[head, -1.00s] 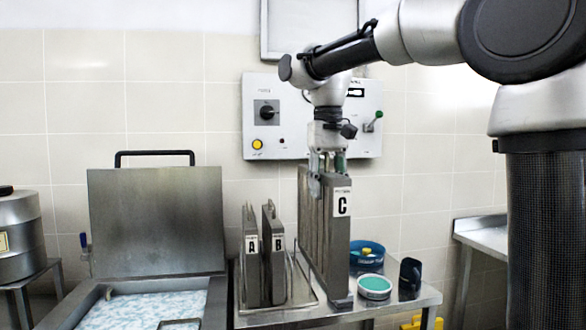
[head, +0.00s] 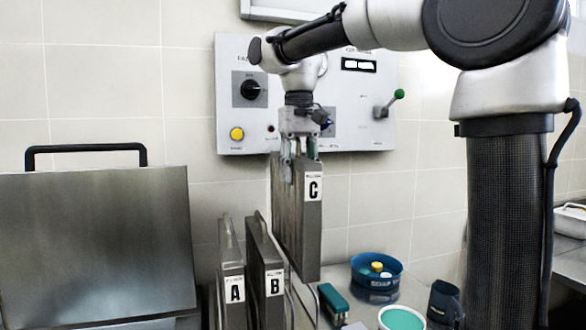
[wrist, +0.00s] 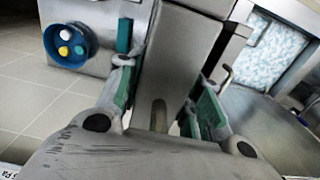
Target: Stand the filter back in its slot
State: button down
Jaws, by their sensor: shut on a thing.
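The filter marked C (head: 296,222) is a tall grey slab with a looped top. It hangs upright from my gripper (head: 300,152), which is shut on its top. Its lower edge shows well above the bottoms of filters A (head: 233,290) and B (head: 268,283). Those two stand side by side in the wire rack (head: 317,300), left of C. The rack's right part shows beneath C, but its slot is hard to make out. In the wrist view, the filter's grey body (wrist: 182,50) lies between the green-padded fingers (wrist: 168,100).
A steel vat with a raised lid (head: 100,240) stands left of the rack. Right of it are a green-handled item (head: 333,298), a blue bowl (head: 376,278), a teal-topped tub (head: 402,318) and a dark mug (head: 445,302). A control panel (head: 345,110) is on the wall behind.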

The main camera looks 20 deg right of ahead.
jog(key=shift+f, duration=9.25)
jog(key=c, duration=0.9)
grip_release()
notch_tip(320, 180, up, 12)
jog(key=s+d+f+t, duration=0.2)
jog(key=s+d+f, duration=0.2)
jog(key=s+d, duration=0.3)
jog(key=s+d+f+t, duration=0.2)
jog(key=s+d+f, duration=0.3)
jog(key=s, duration=0.8)
jog(key=d, duration=0.3)
jog(key=shift+s, duration=0.2)
